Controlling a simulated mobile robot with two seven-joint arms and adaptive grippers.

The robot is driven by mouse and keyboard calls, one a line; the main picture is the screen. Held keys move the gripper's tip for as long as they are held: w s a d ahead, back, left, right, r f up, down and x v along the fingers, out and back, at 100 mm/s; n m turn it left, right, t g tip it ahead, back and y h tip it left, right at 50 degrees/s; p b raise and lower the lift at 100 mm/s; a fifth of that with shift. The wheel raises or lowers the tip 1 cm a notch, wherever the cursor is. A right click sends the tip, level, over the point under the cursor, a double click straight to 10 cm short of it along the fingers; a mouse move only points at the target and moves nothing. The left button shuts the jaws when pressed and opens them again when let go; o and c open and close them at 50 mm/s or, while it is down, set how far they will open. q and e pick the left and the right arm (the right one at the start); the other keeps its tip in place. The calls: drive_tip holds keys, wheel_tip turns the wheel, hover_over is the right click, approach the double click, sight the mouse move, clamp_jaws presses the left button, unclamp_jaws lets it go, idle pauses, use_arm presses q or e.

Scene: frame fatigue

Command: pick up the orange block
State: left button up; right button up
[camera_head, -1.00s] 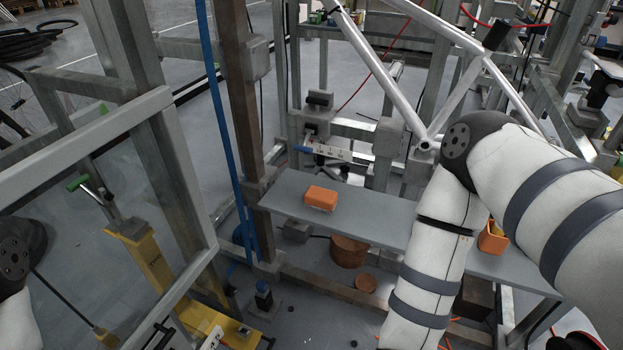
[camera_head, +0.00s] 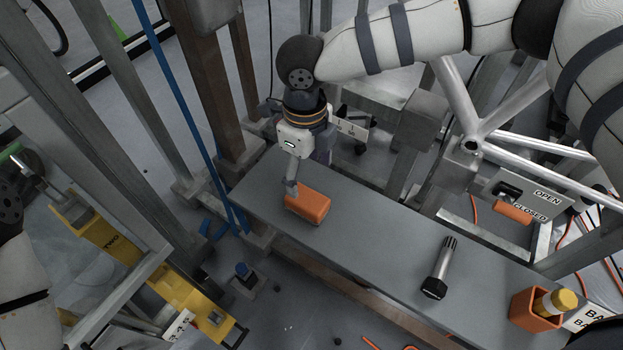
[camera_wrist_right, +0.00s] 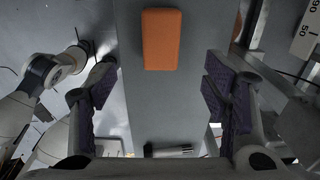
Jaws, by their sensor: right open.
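The orange block (camera_head: 309,206) lies on the grey shelf board (camera_head: 385,237), toward its left end. In the right wrist view the block (camera_wrist_right: 162,40) is ahead of the fingers, between their lines and not enclosed by them. My right gripper (camera_head: 292,188) points down at the block's left end in the head view. Its fingers are partly hidden there, and I cannot tell whether one touches the block. The right wrist view shows the two purple-padded fingers (camera_wrist_right: 160,95) wide apart with nothing between them. Only part of my left arm shows at the left edge; its gripper is out of view.
A dark cylindrical tool (camera_head: 439,268) lies on the board right of the block. An orange bin (camera_head: 533,312) with a yellow-topped bottle (camera_head: 556,301) stands at the right end. A brown post (camera_head: 205,75) and blue strap (camera_head: 178,95) rise by the board's left end. Metal frame bars surround it.

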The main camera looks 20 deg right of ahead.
sight(307, 198)
drive_tip(key=shift+w+f, duration=0.1)
drive_tip(key=shift+f, duration=0.15)
wheel_tip(307, 198, down, 11)
drive_tip(key=shift+f+b, duration=0.1)
drive_tip(key=shift+b, duration=0.65)
use_arm(q)
drive_tip(key=shift+s+f+g, duration=0.3)
drive_tip(key=shift+s+f, duration=0.55)
use_arm(e)
drive_tip(key=c, duration=1.3)
